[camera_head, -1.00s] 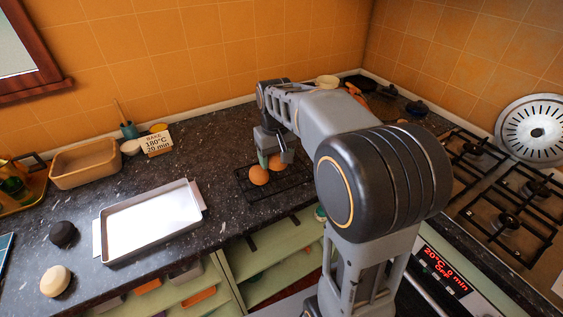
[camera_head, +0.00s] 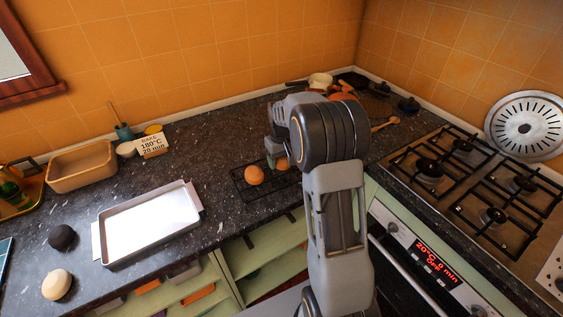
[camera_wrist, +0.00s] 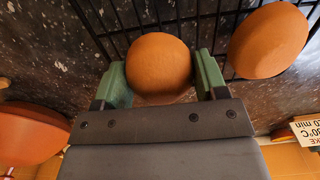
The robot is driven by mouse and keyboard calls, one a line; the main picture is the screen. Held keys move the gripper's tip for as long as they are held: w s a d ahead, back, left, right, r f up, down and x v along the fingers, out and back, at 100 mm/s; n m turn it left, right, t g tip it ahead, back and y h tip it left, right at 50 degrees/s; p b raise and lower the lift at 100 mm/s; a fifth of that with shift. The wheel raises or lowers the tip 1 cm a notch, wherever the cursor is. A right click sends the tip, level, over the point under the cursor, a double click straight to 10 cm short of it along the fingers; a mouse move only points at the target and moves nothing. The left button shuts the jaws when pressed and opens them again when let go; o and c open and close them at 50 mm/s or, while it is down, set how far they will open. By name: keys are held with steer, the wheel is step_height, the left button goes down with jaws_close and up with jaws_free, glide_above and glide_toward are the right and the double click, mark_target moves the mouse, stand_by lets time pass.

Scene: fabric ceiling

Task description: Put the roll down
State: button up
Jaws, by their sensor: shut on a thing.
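My gripper (camera_wrist: 163,76) has its green fingers on both sides of a round brown roll (camera_wrist: 158,62), shut on it. In the head view my gripper (camera_head: 277,163) is low over the black wire rack (camera_head: 247,193), and the held roll (camera_head: 283,164) is partly hidden by it. The rack's bars (camera_wrist: 135,14) pass behind the roll in the wrist view; I cannot tell whether the roll touches them. A second roll (camera_head: 254,174) sits on the rack just left of the held one; it also shows in the wrist view (camera_wrist: 268,40).
A white-lined metal tray (camera_head: 150,222) lies left of the rack. A tan bin (camera_head: 82,167) and a sign reading 180°C, 20 min (camera_head: 152,145) stand behind. A black round thing (camera_head: 62,237) and a cream one (camera_head: 56,284) lie front left. The gas hob (camera_head: 470,180) is at right.

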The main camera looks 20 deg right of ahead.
steer(key=shift+f, duration=0.7)
steer(key=shift+f, duration=0.25)
steer(key=o, duration=0.9)
steer(key=shift+o, duration=0.2)
steer(key=shift+r, duration=0.1)
